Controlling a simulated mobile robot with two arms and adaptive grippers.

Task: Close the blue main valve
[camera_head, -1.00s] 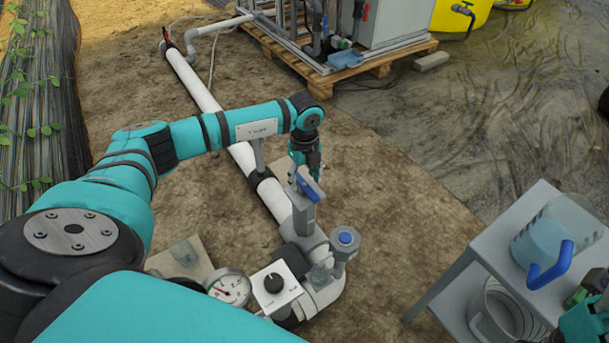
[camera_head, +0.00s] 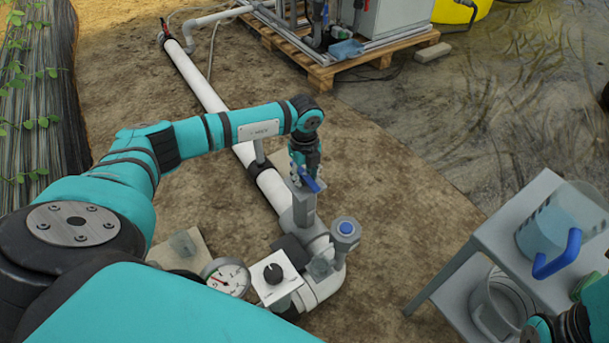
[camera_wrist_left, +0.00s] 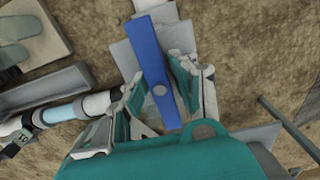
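The blue main valve's lever handle (camera_head: 309,181) sits on top of a grey valve body (camera_head: 304,207) in the white pipe line. My left gripper (camera_head: 303,172) is right at the handle, pointing down. In the left wrist view, the blue lever (camera_wrist_left: 158,75) runs lengthwise between the two fingers of my left gripper (camera_wrist_left: 160,92). The fingers are apart, with a clear gap on the left side; the right finger is close to the lever, and contact cannot be told. My right gripper (camera_head: 562,325) is only partly visible at the lower right; its fingers are unclear.
A round blue-topped fitting (camera_head: 345,229), a pressure gauge (camera_head: 228,278) and a box with a black knob (camera_head: 274,277) stand close to the valve. A grey shelf table (camera_head: 470,262) at right holds a jug with a blue handle (camera_head: 557,256). Bare soil lies between.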

